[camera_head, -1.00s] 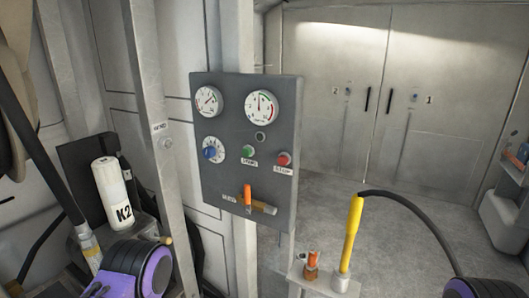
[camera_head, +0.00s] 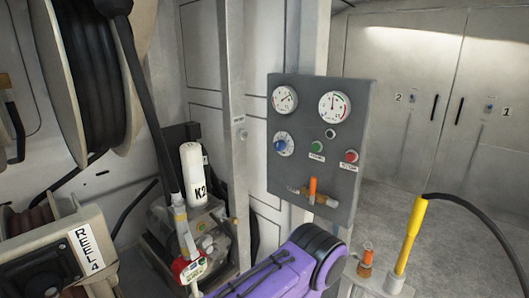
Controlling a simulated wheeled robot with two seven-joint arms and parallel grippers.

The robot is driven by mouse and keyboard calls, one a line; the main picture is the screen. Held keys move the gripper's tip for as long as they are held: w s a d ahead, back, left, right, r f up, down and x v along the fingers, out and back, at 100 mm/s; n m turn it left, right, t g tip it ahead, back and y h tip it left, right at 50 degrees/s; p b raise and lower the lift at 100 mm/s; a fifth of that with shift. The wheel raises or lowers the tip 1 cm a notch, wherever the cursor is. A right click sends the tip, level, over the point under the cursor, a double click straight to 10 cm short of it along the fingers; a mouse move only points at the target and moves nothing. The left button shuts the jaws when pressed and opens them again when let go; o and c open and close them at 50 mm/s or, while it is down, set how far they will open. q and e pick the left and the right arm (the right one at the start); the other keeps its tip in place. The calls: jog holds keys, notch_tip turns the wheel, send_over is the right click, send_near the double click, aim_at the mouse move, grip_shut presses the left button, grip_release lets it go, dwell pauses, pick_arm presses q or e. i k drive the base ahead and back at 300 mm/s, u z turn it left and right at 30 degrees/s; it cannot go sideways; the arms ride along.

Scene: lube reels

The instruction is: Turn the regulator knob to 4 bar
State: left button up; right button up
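The grey control panel (camera_head: 340,120) stands upright on a post, right of centre. The blue regulator knob (camera_head: 280,145) sits on a white round dial at the panel's left; its scale is too small to read. A left gauge (camera_head: 285,100) is above it, and a right gauge (camera_head: 334,107) with a green and red rim is beside that one. Their exact readings cannot be made out. A purple and black link of my arm rises at the bottom centre, below the panel and apart from the knob in the picture. Neither gripper is in view.
Green button (camera_head: 317,146), red button (camera_head: 351,156) and an orange lever (camera_head: 313,188) are on the panel. A yellow handle (camera_head: 410,235) with a black hose stands right. A white K2 canister (camera_head: 193,175) and hose reel (camera_head: 92,75) are left. Open floor lies behind right.

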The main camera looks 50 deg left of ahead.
aim_at(280, 144)
jog(key=k, duration=0.4)
jog(key=u, duration=0.8)
